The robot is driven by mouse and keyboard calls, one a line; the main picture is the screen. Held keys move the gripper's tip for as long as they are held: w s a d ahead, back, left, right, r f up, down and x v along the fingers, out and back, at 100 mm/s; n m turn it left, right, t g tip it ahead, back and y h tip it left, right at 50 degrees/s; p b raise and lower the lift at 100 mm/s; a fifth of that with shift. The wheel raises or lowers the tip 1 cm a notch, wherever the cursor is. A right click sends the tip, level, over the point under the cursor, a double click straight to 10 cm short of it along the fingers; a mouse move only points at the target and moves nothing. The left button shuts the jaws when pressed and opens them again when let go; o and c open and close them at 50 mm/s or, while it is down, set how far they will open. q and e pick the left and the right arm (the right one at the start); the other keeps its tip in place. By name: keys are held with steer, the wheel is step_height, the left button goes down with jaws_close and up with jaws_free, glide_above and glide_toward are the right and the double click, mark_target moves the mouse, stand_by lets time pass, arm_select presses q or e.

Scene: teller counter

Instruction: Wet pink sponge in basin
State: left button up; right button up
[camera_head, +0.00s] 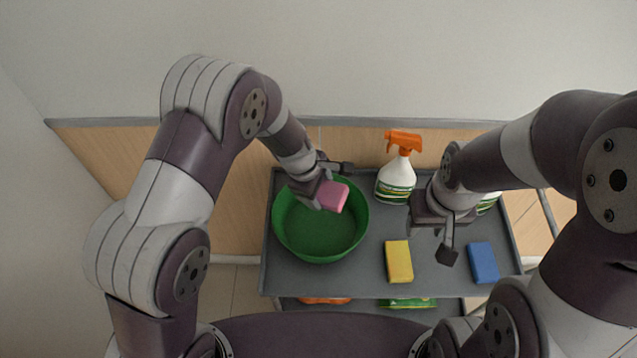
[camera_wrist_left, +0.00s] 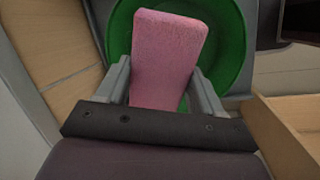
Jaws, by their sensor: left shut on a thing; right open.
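The pink sponge (camera_head: 333,196) is held between the fingers of my left gripper (camera_head: 322,188), over the back right part of the green basin. In the left wrist view the pink sponge (camera_wrist_left: 166,55) sticks out between the two grey fingers of my left gripper (camera_wrist_left: 165,85). The green basin (camera_head: 300,240) stands on the left of the grey tray. It also shows behind the sponge in the left wrist view (camera_wrist_left: 232,50). I cannot tell whether the sponge touches the basin. My right gripper (camera_head: 430,240) is open and empty above the tray, between the yellow and blue sponges.
A yellow sponge (camera_head: 398,261) and a blue sponge (camera_head: 483,262) lie on the grey tray (camera_head: 350,280). A white spray bottle with an orange head (camera_head: 397,178) stands at the back. Another bottle (camera_head: 488,201) is partly hidden behind my right arm. Orange and green items show on a lower shelf.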

arm_select(q)
steer(key=shift+a+f+b, duration=0.4)
steer(key=shift+f+b, duration=0.15)
steer(key=shift+f, duration=0.05)
step_height(320, 180, down, 11)
steer(key=b, duration=0.9)
steer(key=shift+d+r+b, duration=0.15)
steer(key=shift+r+b, duration=0.05)
steer(key=shift+b, duration=0.1)
arm_select(e)
step_height(320, 180, down, 11)
steer(key=shift+a+r, duration=0.15)
steer(key=shift+a, duration=0.2)
arm_select(q)
steer(key=shift+r, duration=0.15)
arm_select(e)
steer(key=shift+r, duration=0.15)
arm_select(q)
step_height(320, 180, up, 10)
steer(key=p, duration=0.9)
steer(key=shift+s+f+p, duration=0.1)
steer(key=shift+f+p, duration=0.1)
steer(key=shift+p, duration=0.1)
arm_select(e)
step_height(320, 180, up, 9)
steer(key=shift+r, duration=0.15)
